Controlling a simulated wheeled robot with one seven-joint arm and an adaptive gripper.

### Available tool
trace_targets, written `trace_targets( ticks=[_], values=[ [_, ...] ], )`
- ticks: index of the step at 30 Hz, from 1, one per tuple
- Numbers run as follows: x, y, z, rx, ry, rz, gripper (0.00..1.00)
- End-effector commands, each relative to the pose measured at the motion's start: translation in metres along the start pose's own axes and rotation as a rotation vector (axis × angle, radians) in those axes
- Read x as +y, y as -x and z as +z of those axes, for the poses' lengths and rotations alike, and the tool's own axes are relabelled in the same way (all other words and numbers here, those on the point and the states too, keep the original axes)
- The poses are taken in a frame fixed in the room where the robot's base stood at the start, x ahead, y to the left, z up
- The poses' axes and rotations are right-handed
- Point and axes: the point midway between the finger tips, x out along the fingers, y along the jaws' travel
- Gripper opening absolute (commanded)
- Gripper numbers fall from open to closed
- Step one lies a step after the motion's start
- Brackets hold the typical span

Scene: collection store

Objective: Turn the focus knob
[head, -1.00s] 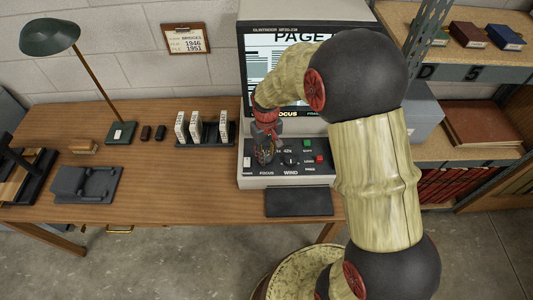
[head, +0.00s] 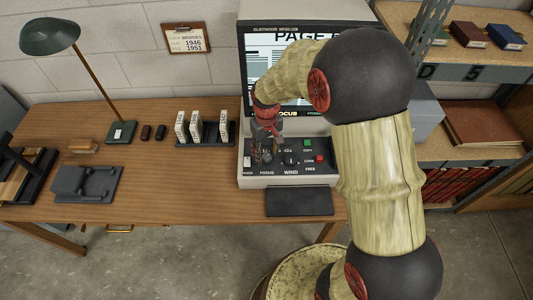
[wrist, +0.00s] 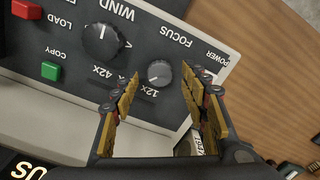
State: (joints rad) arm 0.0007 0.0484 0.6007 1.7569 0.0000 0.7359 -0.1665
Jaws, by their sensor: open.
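The focus knob (wrist: 159,72) is a small grey round knob on the dark control panel of the microfilm reader (head: 325,179). In the wrist view my gripper (wrist: 162,80) is open, with one finger on each side of the knob. The fingers look apart from the knob, with gaps on both sides; how far down they reach I cannot tell. In the head view my gripper (head: 267,155) points down over the panel's left part, and the focus knob shows partly beside its fingers. The reader's screen (head: 257,75) shows a page, partly hidden by my arm.
The larger black wind knob (wrist: 102,45) is beside the focus knob. Green (head: 307,143) and red (head: 319,159) buttons are close by. A power switch (head: 247,162) is at the panel's left. A rack of small boxes (head: 205,140) stands left of the reader. A dark pad lies in front.

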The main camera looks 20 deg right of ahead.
Motion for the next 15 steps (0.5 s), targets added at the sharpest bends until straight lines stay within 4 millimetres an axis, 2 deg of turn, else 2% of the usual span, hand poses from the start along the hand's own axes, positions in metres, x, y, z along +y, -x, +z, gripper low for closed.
trace_targets(
  ticks=[9, 15],
  values=[
    [0.0, 0.064, -0.001, 0.004, 0.0, 0.001, 0.45],
    [0.0, 0.094, -0.001, 0.001, 0.0, 0.0, 0.45]
  ],
)
